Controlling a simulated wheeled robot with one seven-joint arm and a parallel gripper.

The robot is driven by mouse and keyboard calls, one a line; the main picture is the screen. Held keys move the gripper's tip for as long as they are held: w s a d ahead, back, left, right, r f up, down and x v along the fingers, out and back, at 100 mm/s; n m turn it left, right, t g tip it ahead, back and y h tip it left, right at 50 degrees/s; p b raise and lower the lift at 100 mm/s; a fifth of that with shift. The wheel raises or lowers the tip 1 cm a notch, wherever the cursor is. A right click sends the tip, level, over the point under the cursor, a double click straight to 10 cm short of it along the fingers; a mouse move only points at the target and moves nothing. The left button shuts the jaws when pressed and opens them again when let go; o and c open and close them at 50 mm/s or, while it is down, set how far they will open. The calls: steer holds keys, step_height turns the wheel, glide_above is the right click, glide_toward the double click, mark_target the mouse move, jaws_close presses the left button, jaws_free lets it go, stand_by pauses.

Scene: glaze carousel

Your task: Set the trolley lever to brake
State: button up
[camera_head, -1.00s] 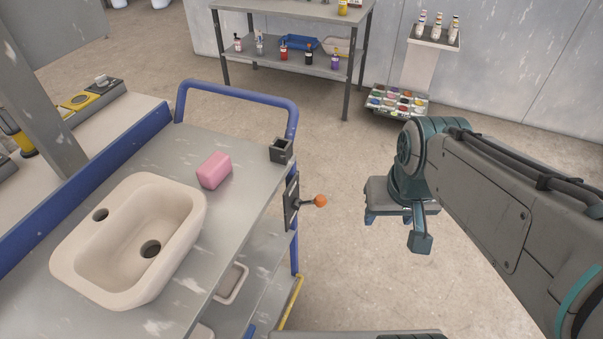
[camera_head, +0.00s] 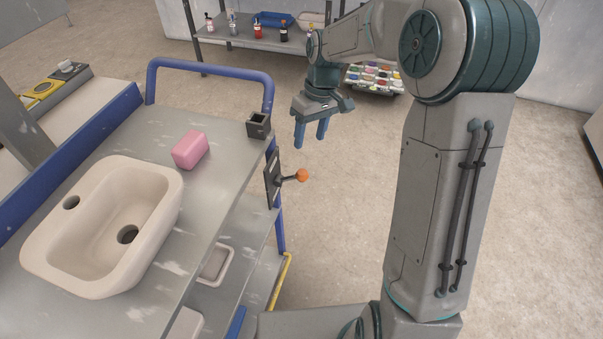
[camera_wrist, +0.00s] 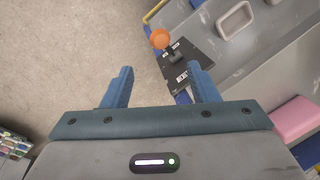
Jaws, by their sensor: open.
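The trolley lever has an orange ball knob (camera_head: 302,175) on a short dark stem. It sticks out from a dark plate (camera_head: 272,181) on the right end of the trolley (camera_head: 218,186). In the wrist view the knob (camera_wrist: 161,39) and the plate (camera_wrist: 185,66) with small white labels lie beyond my fingertips. My gripper (camera_head: 311,143) is open and empty, pointing down, above and behind the knob in the head view. In the wrist view my gripper (camera_wrist: 163,80) has its fingers spread wide, with the knob ahead of the gap between them. The labels are too small to read.
A beige basin (camera_head: 100,225) and a pink block (camera_head: 190,150) sit on the trolley top. A dark square holder (camera_head: 258,125) stands at its corner by the blue rail (camera_head: 210,65). A shelf with bottles (camera_head: 245,38) stands behind.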

mark_target(303, 170)
steer(key=f, duration=0.4)
steer(key=s+a+f, duration=0.1)
steer(key=f, duration=0.4)
steer(key=a+f, duration=0.1)
steer(key=f, duration=0.3)
steer(key=shift+s+a+f, duration=0.15)
steer(key=shift+f, duration=0.15)
jaws_close()
